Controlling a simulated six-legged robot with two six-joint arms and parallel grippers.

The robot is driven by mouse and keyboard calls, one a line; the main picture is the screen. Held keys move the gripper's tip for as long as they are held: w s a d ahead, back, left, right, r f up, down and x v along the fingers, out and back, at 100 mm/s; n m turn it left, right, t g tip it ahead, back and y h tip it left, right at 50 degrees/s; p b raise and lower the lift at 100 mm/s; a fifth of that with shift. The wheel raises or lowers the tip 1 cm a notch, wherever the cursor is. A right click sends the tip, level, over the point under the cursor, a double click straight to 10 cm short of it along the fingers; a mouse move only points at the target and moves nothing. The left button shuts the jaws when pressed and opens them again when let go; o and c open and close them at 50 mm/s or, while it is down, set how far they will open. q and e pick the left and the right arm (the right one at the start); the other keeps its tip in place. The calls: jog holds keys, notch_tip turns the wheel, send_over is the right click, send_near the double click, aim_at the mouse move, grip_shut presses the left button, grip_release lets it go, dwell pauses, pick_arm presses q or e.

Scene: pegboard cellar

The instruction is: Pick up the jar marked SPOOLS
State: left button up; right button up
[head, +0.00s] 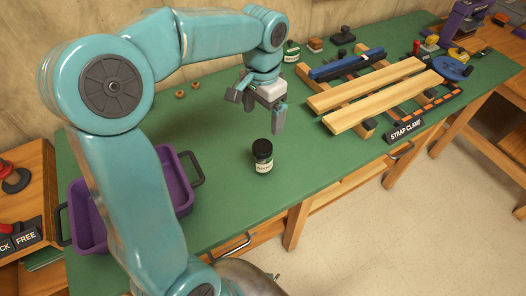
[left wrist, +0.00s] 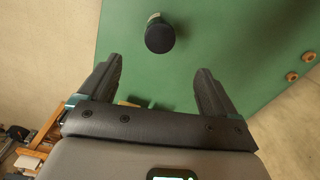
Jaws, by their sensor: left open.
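A small dark jar (head: 262,158) with a black lid and a pale label stands upright on the green bench top near its front edge. The label is too small to read. My left gripper (head: 257,112) is open and empty, above the bench and a little behind the jar. In the left wrist view, the jar's black lid (left wrist: 160,38) shows just beyond and between the open fingers (left wrist: 160,70), apart from them. A second jar (head: 291,54) with a green and white label stands farther back; its text is also unreadable. My right gripper is not in view.
A purple tray (head: 184,165) with dark handles stands at the left, partly hidden by my arm. Wooden boards (head: 385,95) lie on a clamp frame to the right, by a STRAP CLAMP sign (head: 405,131). Two small brown rings (head: 195,85) lie near the wall. The bench around the jar is clear.

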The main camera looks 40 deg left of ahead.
aim_at(261, 147)
pick_arm(q)
jog(key=f, duration=1)
jog(key=shift+s+d+f+b, duration=0.15)
jog(key=shift+d+f+b, duration=0.05)
jog(key=shift+f+b, duration=0.15)
jog(key=shift+s+f, duration=0.15)
jog(key=shift+f, duration=0.1)
jog(key=f, duration=0.4)
jog(key=shift+a, duration=0.2)
jog(key=shift+f, duration=0.3)
jog(key=shift+s+d, duration=0.1)
jog(key=shift+r, duration=0.1)
jog(key=shift+c, duration=0.9)
jog(key=c, duration=1.1)
jog(key=shift+o, duration=0.2)
